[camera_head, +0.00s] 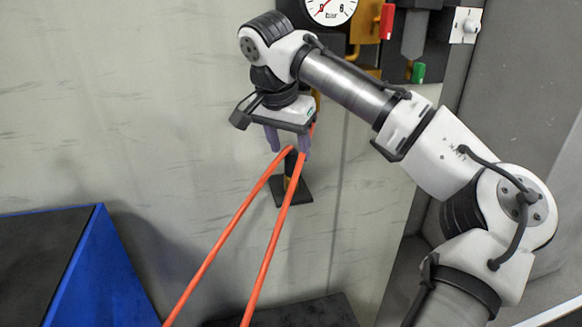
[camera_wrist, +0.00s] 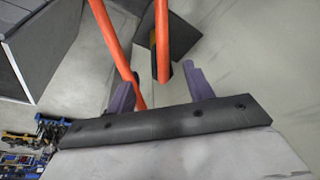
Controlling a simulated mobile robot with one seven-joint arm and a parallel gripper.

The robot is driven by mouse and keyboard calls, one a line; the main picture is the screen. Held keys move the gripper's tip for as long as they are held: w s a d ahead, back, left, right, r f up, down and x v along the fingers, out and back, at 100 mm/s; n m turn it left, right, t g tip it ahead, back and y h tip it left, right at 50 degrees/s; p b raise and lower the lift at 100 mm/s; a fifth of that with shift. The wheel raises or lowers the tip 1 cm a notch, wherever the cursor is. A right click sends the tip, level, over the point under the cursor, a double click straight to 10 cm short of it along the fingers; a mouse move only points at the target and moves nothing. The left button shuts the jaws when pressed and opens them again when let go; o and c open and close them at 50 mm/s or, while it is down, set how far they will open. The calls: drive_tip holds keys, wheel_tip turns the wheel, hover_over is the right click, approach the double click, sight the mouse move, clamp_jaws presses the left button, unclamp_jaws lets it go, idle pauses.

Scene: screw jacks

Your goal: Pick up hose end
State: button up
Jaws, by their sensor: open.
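The orange hose shows as two strands (camera_head: 215,250) in the head view, rising from the lower edge. The left strand's upper end (camera_head: 284,152) meets a dark holder (camera_head: 297,193) on the wall, between and below my fingers. The other strand passes upward beside the right finger. My gripper (camera_head: 288,145) is open, with purple fingers pointing down. In the wrist view, my gripper (camera_wrist: 161,92) has one hose strand (camera_wrist: 162,40) ending between its fingers, with the holder plate (camera_wrist: 150,42) behind. The second strand (camera_wrist: 112,35) runs close by one finger. Contact with either strand cannot be told.
A panel with a gauge (camera_head: 330,8), a red handle (camera_head: 387,20) and a green part (camera_head: 418,72) is above and right of my gripper. The pale wall (camera_head: 130,90) to the left is clear.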

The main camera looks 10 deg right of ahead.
sight(292, 165)
drive_tip(key=shift+p+x, duration=0.75)
drive_tip(key=shift+x, duration=2.35)
drive_tip(key=shift+a, duration=0.1)
drive_tip(key=c, duration=1.1)
clamp_jaws()
drive_tip(key=shift+r, duration=0.15)
